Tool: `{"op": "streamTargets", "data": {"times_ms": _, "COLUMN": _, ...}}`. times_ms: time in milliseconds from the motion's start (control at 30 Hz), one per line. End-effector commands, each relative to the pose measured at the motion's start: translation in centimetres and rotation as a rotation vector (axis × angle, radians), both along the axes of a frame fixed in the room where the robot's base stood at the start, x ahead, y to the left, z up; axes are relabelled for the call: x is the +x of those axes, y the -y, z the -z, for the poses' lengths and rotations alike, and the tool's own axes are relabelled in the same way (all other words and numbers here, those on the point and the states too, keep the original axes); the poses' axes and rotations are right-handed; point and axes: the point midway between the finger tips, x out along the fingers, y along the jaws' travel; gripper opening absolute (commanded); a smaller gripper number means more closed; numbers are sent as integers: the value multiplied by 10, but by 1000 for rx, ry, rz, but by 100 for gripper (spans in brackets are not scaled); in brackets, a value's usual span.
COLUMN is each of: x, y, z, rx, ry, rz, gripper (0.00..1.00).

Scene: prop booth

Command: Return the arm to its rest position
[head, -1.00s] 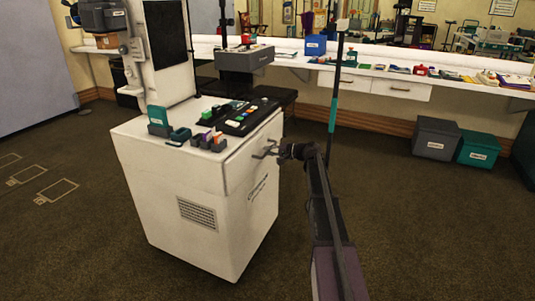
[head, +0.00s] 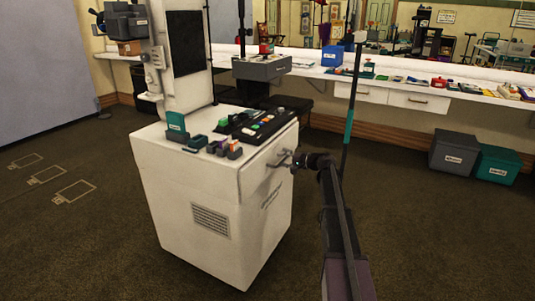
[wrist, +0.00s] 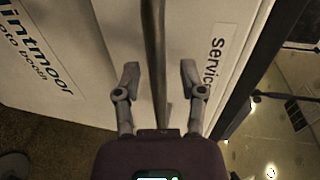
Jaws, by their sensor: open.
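My gripper (head: 291,162) is at the front of the white booth cabinet (head: 225,215), by its bar handle (head: 277,164). In the wrist view my gripper (wrist: 160,74) is open. Its two fingers stand one on each side of the metal bar handle (wrist: 153,35), with a visible gap to the bar on both sides. The white panel behind carries the word "Service" (wrist: 217,50). My arm reaches up from the bottom right of the head view. Whether the fingertips touch the panel cannot be told.
The cabinet top holds a dark button panel (head: 250,126) and small coloured blocks (head: 222,148). A grey bin (head: 453,153) and a teal bin (head: 497,164) sit under the wall counter. Carpet is open at right and left.

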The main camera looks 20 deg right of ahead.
Motion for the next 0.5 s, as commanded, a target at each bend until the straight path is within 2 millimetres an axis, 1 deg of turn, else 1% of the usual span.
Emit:
{"op": "streamTargets", "data": {"times_ms": 133, "x": 0, "y": 1, "z": 0, "rx": -1, "ry": -2, "rz": 2, "gripper": 53}}
{"op": "streamTargets", "data": {"times_ms": 233, "x": -2, "y": 6, "z": -1, "rx": -3, "ry": -9, "rz": 10, "gripper": 53}}
{"op": "streamTargets", "data": {"times_ms": 400, "x": -9, "y": 24, "z": -2, "rx": -14, "ry": -41, "rz": 42, "gripper": 53}}
{"op": "streamTargets", "data": {"times_ms": 500, "x": -15, "y": 39, "z": -2, "rx": -21, "ry": -65, "rz": 68, "gripper": 53}}
